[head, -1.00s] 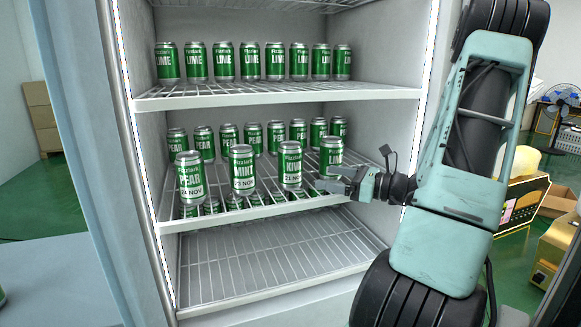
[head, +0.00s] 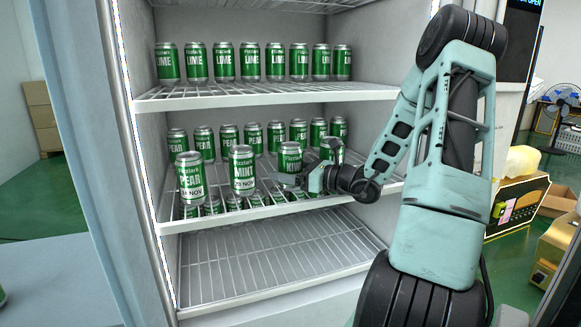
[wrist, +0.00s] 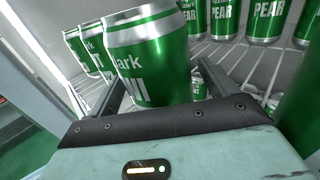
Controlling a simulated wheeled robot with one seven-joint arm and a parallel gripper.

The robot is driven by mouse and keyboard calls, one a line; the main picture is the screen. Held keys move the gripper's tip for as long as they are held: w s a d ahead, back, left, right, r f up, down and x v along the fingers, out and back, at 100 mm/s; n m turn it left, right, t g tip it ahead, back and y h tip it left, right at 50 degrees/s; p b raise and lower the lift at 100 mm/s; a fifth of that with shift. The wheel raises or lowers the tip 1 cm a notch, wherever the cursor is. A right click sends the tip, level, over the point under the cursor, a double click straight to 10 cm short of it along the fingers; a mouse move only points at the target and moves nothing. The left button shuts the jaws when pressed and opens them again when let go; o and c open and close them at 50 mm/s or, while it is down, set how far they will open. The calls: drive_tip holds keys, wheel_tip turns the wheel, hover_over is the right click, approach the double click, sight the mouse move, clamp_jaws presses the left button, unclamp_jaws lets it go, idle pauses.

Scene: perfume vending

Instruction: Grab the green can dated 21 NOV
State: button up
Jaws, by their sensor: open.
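The green can marked KIWI (head: 290,159) stands at the front of the middle shelf, third from the left. Its 21 NOV label shows in the earlier head view but is now hidden behind my gripper (head: 297,182). My gripper is open, low at the can's front right. In the wrist view the same can (wrist: 150,50) fills the space between the two fingers, with one finger at each side. Whether the fingers touch it I cannot tell.
A MINT can (head: 242,170) and a PEAR can (head: 190,178) stand to the left. Another green can (head: 331,151) stands close on the right, partly behind my gripper. A row of PEAR cans is behind.

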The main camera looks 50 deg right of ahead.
drive_tip(key=shift+c, duration=0.4)
drive_tip(key=c, duration=1.2)
drive_tip(key=shift+c, duration=0.2)
